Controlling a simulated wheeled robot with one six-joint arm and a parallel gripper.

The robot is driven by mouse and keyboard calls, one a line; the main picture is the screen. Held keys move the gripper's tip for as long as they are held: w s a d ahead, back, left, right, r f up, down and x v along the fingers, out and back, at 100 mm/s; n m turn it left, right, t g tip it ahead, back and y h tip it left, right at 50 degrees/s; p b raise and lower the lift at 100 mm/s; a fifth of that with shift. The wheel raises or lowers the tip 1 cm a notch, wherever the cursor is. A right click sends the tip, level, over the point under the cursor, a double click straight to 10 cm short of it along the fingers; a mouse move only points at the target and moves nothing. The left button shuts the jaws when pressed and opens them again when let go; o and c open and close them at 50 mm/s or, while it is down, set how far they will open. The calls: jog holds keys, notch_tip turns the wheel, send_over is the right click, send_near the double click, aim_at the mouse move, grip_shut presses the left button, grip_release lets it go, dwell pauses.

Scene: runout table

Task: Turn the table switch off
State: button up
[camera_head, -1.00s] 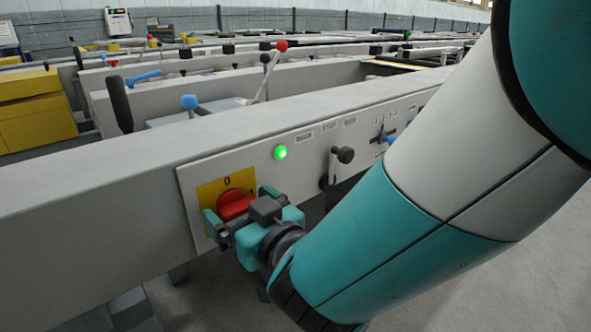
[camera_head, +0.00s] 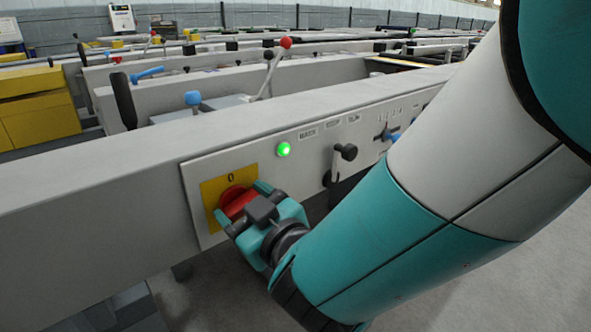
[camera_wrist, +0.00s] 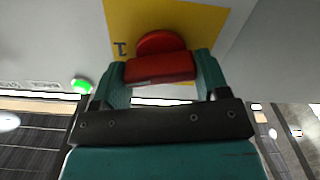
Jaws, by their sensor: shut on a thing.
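The table switch (camera_head: 236,198) is a red rotary knob on a yellow plate (camera_head: 212,189) with a "0" mark at its top. My gripper (camera_head: 248,206) is at the knob, its teal fingers closed on either side of it. In the wrist view the red knob (camera_wrist: 160,66) sits between both fingers, and a "1" mark shows on the yellow plate at the left. The gripper hides part of the knob and the plate's lower right in the head view. A green lamp (camera_head: 284,150) right of the switch is lit.
A black-knobbed lever (camera_head: 345,152) and a blue-handled lever (camera_head: 391,136) stick out of the panel to the right. A blue knob (camera_head: 193,98) and a red-tipped lever (camera_head: 285,43) stand behind the beam. Grey floor lies open in front.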

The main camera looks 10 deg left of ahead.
jog(key=n, duration=0.3)
jog(key=shift+s+n, duration=0.1)
jog(key=shift+n, duration=0.3)
jog(key=n+p, duration=0.1)
jog(key=n, duration=0.2)
jog(key=shift+a+n, duration=0.1)
jog(key=shift+n, duration=0.2)
jog(key=n, duration=0.3)
jog(key=shift+s+n+p, duration=0.1)
jog(key=shift+n+p, duration=0.2)
jog(key=shift+p, duration=0.05)
jog(key=shift+f+n+p, duration=0.1)
jog(key=shift+n+p, duration=0.25)
jog(key=shift+n, duration=1.65)
jog(key=o, duration=0.9)
jog(key=shift+o, duration=0.2)
jog(key=shift+f, duration=0.1)
